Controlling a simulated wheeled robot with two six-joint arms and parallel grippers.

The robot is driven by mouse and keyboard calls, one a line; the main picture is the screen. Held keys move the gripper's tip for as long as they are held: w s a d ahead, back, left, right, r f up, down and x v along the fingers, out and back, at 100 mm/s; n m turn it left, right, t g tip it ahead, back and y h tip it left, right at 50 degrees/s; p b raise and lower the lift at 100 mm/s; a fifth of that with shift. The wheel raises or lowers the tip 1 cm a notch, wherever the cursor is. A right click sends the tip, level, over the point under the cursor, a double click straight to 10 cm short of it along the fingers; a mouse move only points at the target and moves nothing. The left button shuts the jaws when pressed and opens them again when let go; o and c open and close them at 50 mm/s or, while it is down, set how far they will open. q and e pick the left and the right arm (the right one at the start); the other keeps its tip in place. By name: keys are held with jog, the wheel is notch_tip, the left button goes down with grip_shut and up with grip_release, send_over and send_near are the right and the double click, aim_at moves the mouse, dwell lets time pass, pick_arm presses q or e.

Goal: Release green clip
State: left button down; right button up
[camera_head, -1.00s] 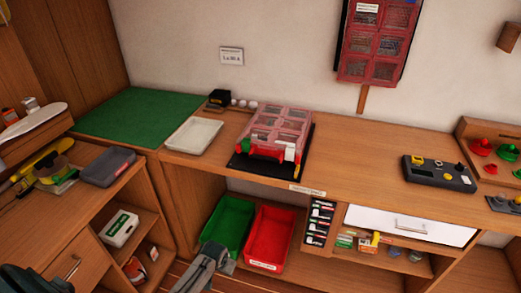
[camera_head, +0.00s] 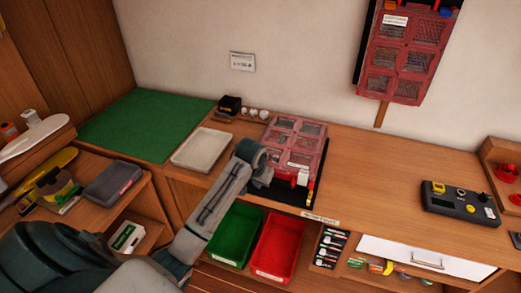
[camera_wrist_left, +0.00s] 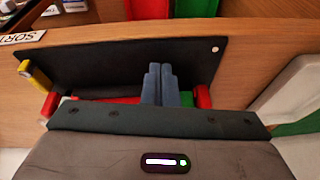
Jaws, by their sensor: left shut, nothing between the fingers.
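The red case with clear compartments (camera_head: 291,140) lies on a black base (camera_head: 319,168) on the bench. My left gripper (camera_head: 263,180) is at the case's front left corner, with its fingers shut and empty. In the left wrist view its fingertips (camera_wrist_left: 160,84) are together over the black base (camera_wrist_left: 110,68), close to the case's red front bar (camera_wrist_left: 95,98). A red end piece (camera_wrist_left: 203,97) is just beside the fingers. My right gripper is not in view.
A white tray (camera_head: 202,149) lies left of the case, beside a green mat (camera_head: 145,124). A green bin (camera_head: 236,235) and a red bin (camera_head: 278,246) stand below the bench. The bench between the case and the control box (camera_head: 460,202) is clear.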

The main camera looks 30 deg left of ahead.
pick_arm(q)
jog(key=w+a+r, duration=0.2)
jog(key=w+r, duration=0.2)
jog(key=r, duration=0.3)
jog(key=w+a+r+n, duration=0.1)
jog(key=w+a+r, duration=0.2)
jog(key=w+r, duration=0.2)
jog(key=shift+r+n+p, duration=0.3)
jog(key=shift+r+p, duration=0.05)
jog(key=shift+r, duration=0.55)
jog(key=p+x, duration=0.4)
jog(key=x, duration=0.6)
jog(key=shift+w, duration=0.2)
jog(key=s+p, duration=0.2)
jog(key=shift+s+d+r, duration=0.15)
jog(key=shift+s+d, duration=0.2)
jog(key=shift+s, duration=0.05)
jog(key=shift+s+d+p, duration=0.1)
jog(key=shift+s+p, duration=0.35)
jog(key=shift+s, duration=0.1)
